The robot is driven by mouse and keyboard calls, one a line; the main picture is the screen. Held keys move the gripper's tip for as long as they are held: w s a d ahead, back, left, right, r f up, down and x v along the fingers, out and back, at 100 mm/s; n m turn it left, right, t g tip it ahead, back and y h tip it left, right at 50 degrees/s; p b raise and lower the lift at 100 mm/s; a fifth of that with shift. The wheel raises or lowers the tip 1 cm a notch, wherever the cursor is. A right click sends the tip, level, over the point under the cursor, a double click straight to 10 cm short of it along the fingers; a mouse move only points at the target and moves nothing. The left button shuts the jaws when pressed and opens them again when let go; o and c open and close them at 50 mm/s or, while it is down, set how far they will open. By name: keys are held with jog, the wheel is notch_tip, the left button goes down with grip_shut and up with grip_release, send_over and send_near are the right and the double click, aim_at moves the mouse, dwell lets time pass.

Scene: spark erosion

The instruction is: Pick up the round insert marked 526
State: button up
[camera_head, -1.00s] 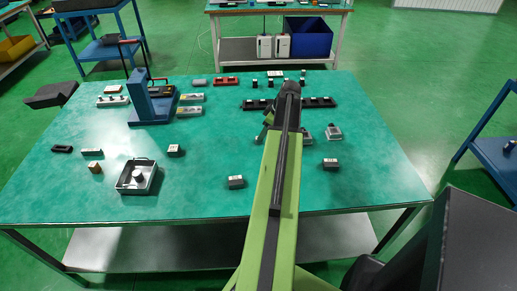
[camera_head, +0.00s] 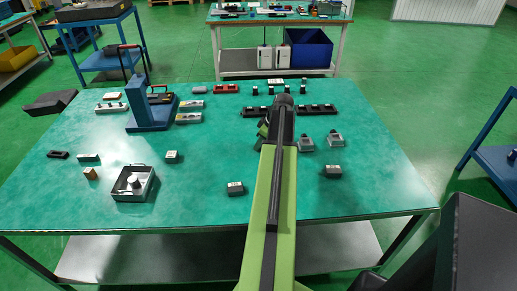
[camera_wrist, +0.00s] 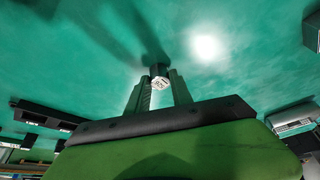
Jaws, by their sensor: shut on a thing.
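A small dark round insert with a white, printed label (camera_wrist: 159,82) is between the two fingertips of my gripper (camera_wrist: 160,88) in the wrist view. The fingers are closed on it. The print is too small to read with certainty. The green tabletop (camera_head: 215,150) shows beyond it, and I cannot tell whether the insert touches it.
A black rack (camera_head: 318,110) with several small pieces is near my arm's end. Two grey blocks (camera_head: 335,139) (camera_head: 306,144) stand right of my arm. A grey tray (camera_head: 146,190), a blue stand (camera_head: 147,112) and several small blocks are left.

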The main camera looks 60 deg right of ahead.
grip_shut()
jog(key=shift+r, duration=0.1)
jog(key=shift+r+p, duration=0.3)
jog(key=shift+p, duration=0.1)
notch_tip(320, 180, up, 4)
jog(key=p, duration=0.4)
jog(key=s+d+r+p, duration=0.6)
jog(key=s+d, duration=0.1)
jog(key=d, duration=0.2)
jog(key=shift+s, duration=0.35)
